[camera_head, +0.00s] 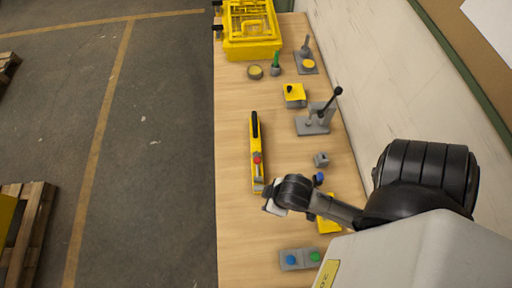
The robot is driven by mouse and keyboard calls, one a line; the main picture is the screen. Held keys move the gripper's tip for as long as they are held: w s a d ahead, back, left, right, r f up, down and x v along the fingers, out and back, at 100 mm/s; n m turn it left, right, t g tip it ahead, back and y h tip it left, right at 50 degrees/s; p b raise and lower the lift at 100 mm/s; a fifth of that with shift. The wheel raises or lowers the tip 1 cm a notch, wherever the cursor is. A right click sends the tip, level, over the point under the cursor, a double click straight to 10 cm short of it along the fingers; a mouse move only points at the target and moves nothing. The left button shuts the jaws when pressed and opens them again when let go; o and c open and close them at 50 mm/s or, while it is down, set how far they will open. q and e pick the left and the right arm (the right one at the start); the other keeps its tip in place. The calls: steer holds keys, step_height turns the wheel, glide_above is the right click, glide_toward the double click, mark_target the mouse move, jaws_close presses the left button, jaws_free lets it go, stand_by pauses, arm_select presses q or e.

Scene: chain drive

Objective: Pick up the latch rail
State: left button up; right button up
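A long, narrow yellow piece (254,152) lies lengthwise on the workbench, with a black handle-like part at its far end and a red knob toward its near end. It looks like the latch rail. My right arm reaches in from the right, and its gripper (270,208) is just beyond the near end of this piece, slightly to its right. I cannot tell whether they touch. The fingers are too small and too hidden by the wrist to show whether they are open or shut. My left gripper is not in view.
A yellow crate (252,48) stands at the bench's far end. A button panel (300,259) is at the near end. The bench's left strip is clear.

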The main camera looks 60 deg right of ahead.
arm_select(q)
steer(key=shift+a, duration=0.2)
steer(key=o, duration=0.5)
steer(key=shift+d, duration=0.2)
